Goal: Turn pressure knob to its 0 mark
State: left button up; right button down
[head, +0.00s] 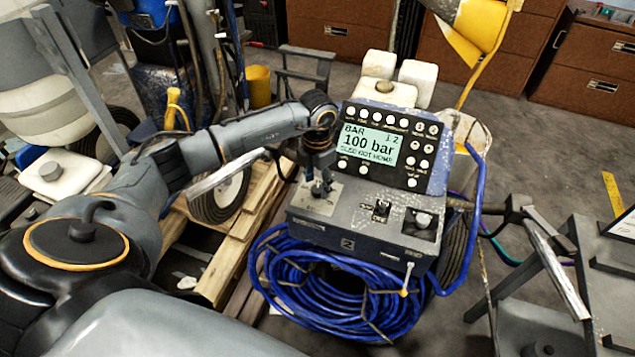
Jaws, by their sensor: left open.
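The line striper's control console (345,225) stands in the middle of the head view. Its screen (368,146) reads "BAR" and "100 bar", with a smaller line below that seems to say the sled is not home. My left gripper (320,188) points down over a pale square plate (314,203) at the console's left. The gripper is open, with its fingertips at or just above the plate. The pressure knob seems to be there, mostly hidden by the fingers; its pointer and 0 mark cannot be made out. I cannot tell whether the fingers touch it. My right gripper is out of view.
A coiled blue hose (320,300) hangs below the console. Wooden planks (232,255) lie left of it. Brown cabinets (590,75) stand behind on the right.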

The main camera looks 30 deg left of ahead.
pick_arm(q)
jog(key=shift+f, duration=0.7)
grip_shut()
